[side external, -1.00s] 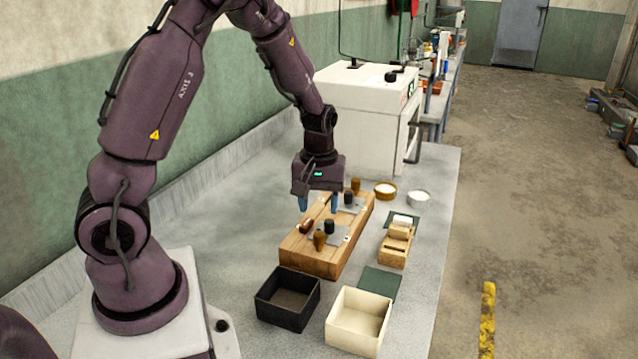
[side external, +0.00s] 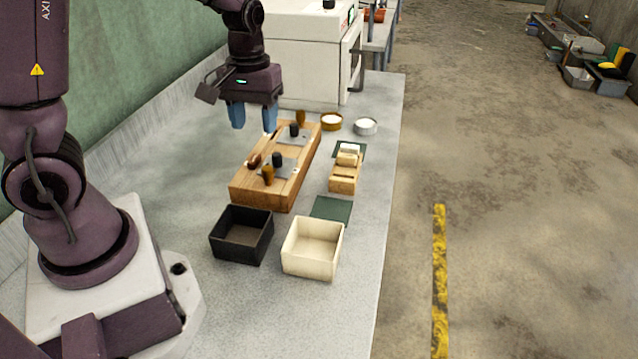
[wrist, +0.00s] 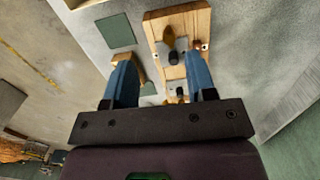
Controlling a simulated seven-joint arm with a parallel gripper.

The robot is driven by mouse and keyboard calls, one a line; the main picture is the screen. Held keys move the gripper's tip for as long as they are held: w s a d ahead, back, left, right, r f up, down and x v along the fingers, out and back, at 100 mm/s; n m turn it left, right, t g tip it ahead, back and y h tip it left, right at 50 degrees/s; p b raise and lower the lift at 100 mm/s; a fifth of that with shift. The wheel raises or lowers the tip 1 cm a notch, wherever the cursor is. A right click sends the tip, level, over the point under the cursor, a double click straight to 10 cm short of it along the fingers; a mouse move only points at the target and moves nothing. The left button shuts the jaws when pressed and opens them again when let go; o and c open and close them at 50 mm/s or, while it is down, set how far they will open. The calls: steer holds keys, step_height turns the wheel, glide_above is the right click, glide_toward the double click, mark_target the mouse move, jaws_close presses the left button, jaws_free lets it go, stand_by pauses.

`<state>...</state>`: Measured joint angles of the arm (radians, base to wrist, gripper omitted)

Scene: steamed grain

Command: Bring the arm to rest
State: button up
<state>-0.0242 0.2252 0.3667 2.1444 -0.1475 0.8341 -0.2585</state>
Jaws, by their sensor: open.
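My gripper (side external: 253,117) is open and empty. In the side external view it hangs fingers down above the far left part of the wooden board (side external: 262,194), apart from it. Its blue fingers also show in the wrist view (wrist: 160,85), spread wide with nothing between them touching. The board carries metal plates, dark knobs and brown-handled pieces; part of it shows in the wrist view (wrist: 200,22).
A black open box (side external: 228,250) and a cream open box (side external: 305,262) stand at the bench front. A green mat (side external: 331,209), a small wooden block piece (side external: 343,185) and two round dishes (side external: 331,122) (side external: 366,127) lie right. A white machine (side external: 300,60) stands behind.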

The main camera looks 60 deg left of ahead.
steer(key=s+d+r+m+t, duration=0.6)
steer(key=s+d+r+m, duration=0.2)
steer(key=r, duration=0.5)
steer(key=shift+s+d+r+m, duration=0.3)
steer(key=shift+s+d, duration=0.7)
steer(key=shift+d, duration=0.3)
